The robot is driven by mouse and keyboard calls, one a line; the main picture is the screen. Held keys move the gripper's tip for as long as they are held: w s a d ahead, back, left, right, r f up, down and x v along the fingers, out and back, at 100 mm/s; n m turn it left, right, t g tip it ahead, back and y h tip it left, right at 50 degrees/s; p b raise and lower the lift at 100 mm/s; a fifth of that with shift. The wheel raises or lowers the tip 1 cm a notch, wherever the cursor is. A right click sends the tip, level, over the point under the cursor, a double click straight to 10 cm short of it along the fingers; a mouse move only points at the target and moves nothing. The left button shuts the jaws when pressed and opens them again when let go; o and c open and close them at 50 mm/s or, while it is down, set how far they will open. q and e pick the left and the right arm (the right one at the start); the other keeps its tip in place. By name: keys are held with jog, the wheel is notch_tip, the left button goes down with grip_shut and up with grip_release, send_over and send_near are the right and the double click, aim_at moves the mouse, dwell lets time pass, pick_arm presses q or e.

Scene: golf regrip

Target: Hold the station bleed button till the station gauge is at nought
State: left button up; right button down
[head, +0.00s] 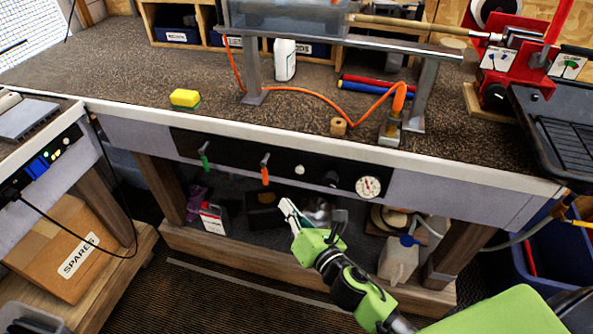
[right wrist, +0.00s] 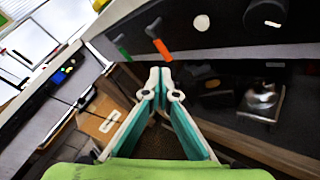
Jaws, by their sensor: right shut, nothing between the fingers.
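The station gauge (head: 369,187) is a round white dial at the right end of the black panel on the bench front. Its reading is too small to tell. A round white button (head: 300,169) sits near the panel's middle; it also shows at the top of the right wrist view (right wrist: 201,22). I see no label, but it looks like the bleed button. My right gripper (head: 286,205) is below the panel, apart from the button, shut and empty. Its fingertips (right wrist: 160,75) meet in the right wrist view. My left gripper is not in view.
A green lever (head: 205,155), an orange lever (head: 265,170) and a black knob (head: 332,178) share the panel. An orange hose (head: 345,122) and a yellow sponge (head: 185,98) lie on the bench. Boxes and a jug (head: 398,260) stand on the shelf below.

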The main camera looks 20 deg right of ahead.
jog(key=w+d, duration=0.5)
jog(key=w, duration=0.2)
jog(key=shift+w, duration=0.15)
dwell(0.4)
jog(key=shift+w, duration=0.15)
dwell(1.3)
jog(key=shift+w+d, duration=0.2)
jog(key=shift+d, duration=0.05)
jog(key=shift+w+d, duration=0.3)
jog(key=shift+w, duration=0.15)
dwell(0.7)
dwell(1.8)
jog(key=shift+s+a+p, duration=0.3)
jog(key=shift+s+a, duration=0.25)
jog(key=shift+s, duration=0.25)
jog(key=shift+s+a, duration=0.1)
jog(key=shift+s+a, duration=0.65)
jog(key=shift+s, duration=0.35)
jog(key=shift+s+a, duration=0.65)
jog(key=shift+s, duration=0.35)
